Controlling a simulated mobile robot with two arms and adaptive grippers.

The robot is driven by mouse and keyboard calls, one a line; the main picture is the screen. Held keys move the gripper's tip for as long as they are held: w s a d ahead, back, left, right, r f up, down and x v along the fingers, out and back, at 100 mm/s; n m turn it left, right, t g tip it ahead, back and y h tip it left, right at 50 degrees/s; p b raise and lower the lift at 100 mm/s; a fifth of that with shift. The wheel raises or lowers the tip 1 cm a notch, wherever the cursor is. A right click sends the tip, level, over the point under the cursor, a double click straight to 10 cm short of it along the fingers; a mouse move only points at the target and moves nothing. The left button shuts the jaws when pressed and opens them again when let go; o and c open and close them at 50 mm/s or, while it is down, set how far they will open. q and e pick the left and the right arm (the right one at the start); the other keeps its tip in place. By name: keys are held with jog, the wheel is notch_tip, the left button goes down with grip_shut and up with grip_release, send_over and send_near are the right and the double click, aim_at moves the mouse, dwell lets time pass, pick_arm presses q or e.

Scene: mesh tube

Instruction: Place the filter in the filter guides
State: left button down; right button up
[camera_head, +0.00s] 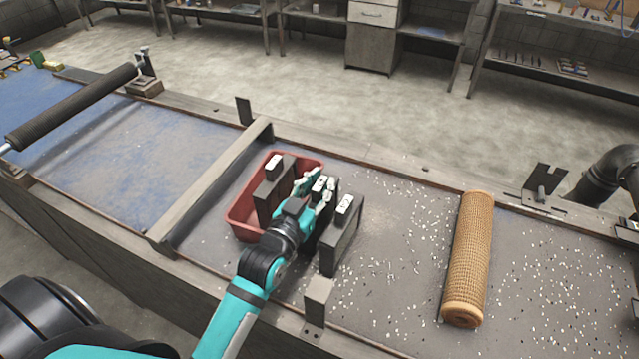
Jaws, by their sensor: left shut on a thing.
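A tan mesh tube (469,262), which looks like the filter, lies on the bench at the right, running from the far edge toward the near edge. My left gripper (318,184) is beside and partly over the red bin, among dark upright blocks with pale tops. It is shut on what looks like the middle dark block (317,232), mostly hidden by the gripper. Another dark block (342,240) stands just right of it. A notched dark bracket (545,180) stands at the far edge, and a grey bracket (318,298) at the near edge. Which parts are the filter guides is unclear.
A red bin (240,222) with a dark block (272,190) sits left of the gripper. A raised crossbar (210,186) divides the bench. A dark roller (75,105) lies far left. Pale specks litter the right surface. A black pipe (605,180) rises at right.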

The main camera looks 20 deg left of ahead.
pick_arm(q)
jog(key=c, duration=1.2)
grip_release()
jog(key=shift+f, duration=0.1)
pick_arm(e)
jog(key=shift+s+d+f, duration=0.1)
jog(key=shift+s+d, duration=0.1)
jog(key=shift+s, duration=0.65)
jog(key=shift+w, duration=0.2)
